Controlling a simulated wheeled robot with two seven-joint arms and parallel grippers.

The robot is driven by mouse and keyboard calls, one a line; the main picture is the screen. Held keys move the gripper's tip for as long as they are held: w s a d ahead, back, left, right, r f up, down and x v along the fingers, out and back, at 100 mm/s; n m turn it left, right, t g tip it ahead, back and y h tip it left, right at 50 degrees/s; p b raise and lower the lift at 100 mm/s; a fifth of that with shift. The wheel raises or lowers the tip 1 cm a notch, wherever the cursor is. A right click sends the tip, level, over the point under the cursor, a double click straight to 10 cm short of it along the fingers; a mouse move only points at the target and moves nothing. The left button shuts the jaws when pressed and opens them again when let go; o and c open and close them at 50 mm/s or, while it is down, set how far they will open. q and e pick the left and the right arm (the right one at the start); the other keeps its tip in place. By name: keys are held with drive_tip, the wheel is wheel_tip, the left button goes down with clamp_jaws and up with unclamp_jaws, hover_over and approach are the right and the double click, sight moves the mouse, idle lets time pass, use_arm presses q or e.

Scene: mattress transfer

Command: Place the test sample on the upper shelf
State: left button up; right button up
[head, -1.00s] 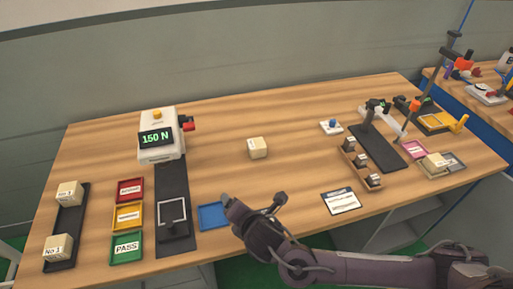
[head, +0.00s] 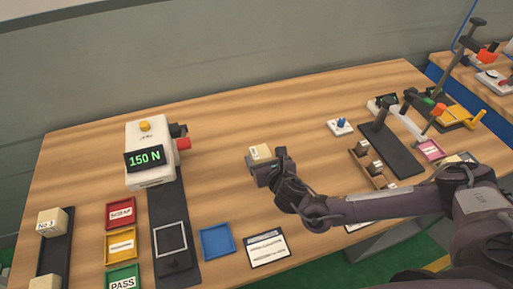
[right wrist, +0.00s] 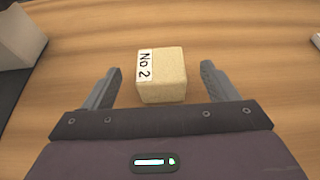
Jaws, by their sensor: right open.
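A cream block labelled "No 2" (right wrist: 165,82) lies on the wooden table and also shows in the head view (head: 260,151). My right gripper (head: 264,167) is over the middle of the table, right at this block. In the right wrist view the right gripper (right wrist: 159,70) is open, with one finger on each side of the block and a gap to both. Another cream block (head: 51,222) sits on a black tray (head: 65,250) at the left, with part of one more at the picture's lower edge. My left gripper is not in view. No upper shelf can be made out.
A white tester reading "150 N" (head: 148,153) stands left of centre with a black base. Red (head: 121,213), yellow (head: 120,244), green (head: 122,277) and blue (head: 217,241) trays lie in front. A black stand (head: 387,150) and small wooden rack (head: 369,168) are at the right.

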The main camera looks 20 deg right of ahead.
sight(259, 150)
drive_tip(key=shift+f+p+x, duration=0.15)
drive_tip(key=shift+p+x, duration=0.15)
drive_tip(key=shift+x, duration=1.4)
drive_tip(key=shift+f+p+x, duration=0.2)
drive_tip(key=shift+p+x, duration=0.1)
drive_tip(key=shift+x, duration=1.4)
drive_tip(key=shift+s, duration=0.15)
drive_tip(key=c, duration=1.1)
drive_tip(key=shift+c, duration=0.2)
